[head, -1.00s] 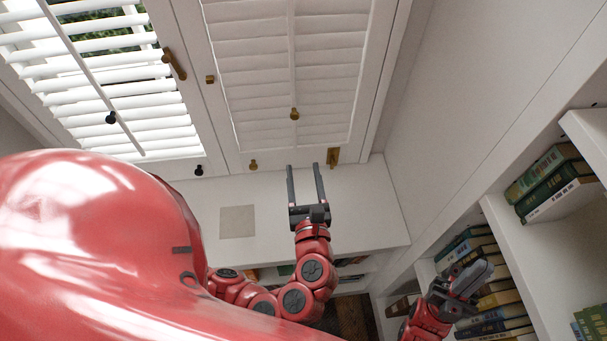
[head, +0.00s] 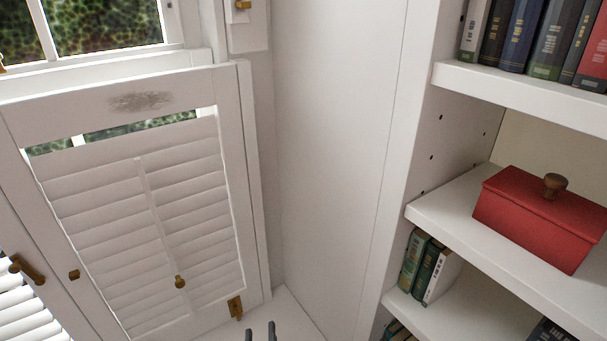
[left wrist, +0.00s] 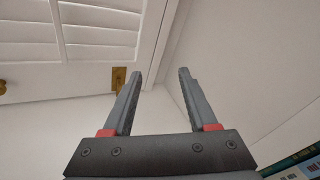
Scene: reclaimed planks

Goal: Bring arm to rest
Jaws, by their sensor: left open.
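My left gripper (head: 260,331) shows only as two dark fingertips at the bottom edge of the head view, over the white sill. In the left wrist view my left gripper (left wrist: 160,78) is open, with its two grey fingers apart and nothing between them. The fingers point toward the foot of the louvred shutter (head: 150,220) and the brass hinge-like fitting (left wrist: 118,80). They appear apart from it. The rest of the left arm is below the head view. My right gripper does not show in either view now.
White shelves (head: 470,75) with several books stand at the right. A red box (head: 540,222) with a brown knob sits on the middle shelf. A plain white wall panel (head: 335,150) lies between shutter and shelves. A brass knob (head: 180,282) sticks out from the shutter.

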